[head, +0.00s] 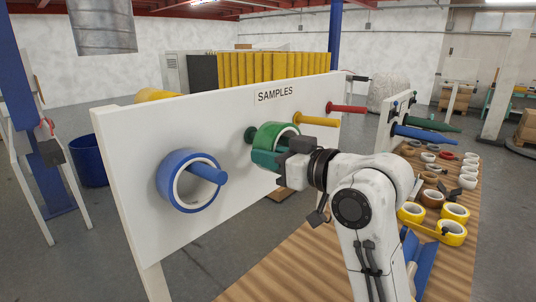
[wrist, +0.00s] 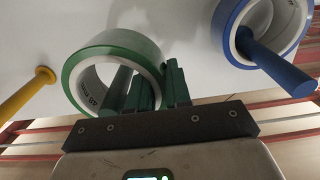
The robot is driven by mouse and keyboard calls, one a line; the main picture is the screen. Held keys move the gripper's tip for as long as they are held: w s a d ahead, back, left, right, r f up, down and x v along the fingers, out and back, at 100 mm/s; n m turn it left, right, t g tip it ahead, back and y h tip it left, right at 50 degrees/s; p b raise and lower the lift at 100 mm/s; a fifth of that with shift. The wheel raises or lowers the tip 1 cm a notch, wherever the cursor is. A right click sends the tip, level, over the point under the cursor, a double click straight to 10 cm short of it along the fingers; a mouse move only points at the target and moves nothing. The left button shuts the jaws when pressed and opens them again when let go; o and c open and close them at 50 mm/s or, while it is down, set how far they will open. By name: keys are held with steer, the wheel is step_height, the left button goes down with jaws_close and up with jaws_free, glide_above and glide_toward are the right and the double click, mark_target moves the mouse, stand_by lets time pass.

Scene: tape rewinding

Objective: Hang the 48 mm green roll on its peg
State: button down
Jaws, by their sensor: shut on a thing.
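The green roll (head: 267,134) is upright, close to the white board, its white core facing right. My gripper (head: 273,157) is shut on its lower wall. In the wrist view, the green roll (wrist: 72,73) has gripper (wrist: 160,82) fingers on either side of its wall, one inside the ring and one outside. The round dark green base of the green peg (head: 250,135) shows on the board just left of the roll. A green rod inside the ring in the wrist view looks like this peg, but the green fingers beside it make this hard to tell. The peg's tip is hidden.
The white SAMPLES board (head: 228,110) carries a blue roll (head: 172,181) on a blue peg (head: 208,173), nearer than the green roll. A bare yellow peg (head: 315,121) and bare red peg (head: 347,109) stand farther along. A wooden table (head: 330,250) holds several rolls at right.

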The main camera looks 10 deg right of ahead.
steer(key=shift+w+d+f+b, duration=0.1)
steer(key=shift+f+b, duration=0.15)
steer(key=shift+f, duration=0.15)
steer(key=shift+w+d+f+b, duration=0.1)
steer(key=shift+f+b, duration=0.1)
steer(key=shift+f, duration=0.2)
steer(key=c, duration=1)
jaws_free()
steer(key=shift+s, duration=0.1)
steer(key=b+v, duration=0.2)
steer(key=v, duration=0.8)
steer(key=shift+s+d, duration=0.25)
steer(key=shift+s, duration=0.05)
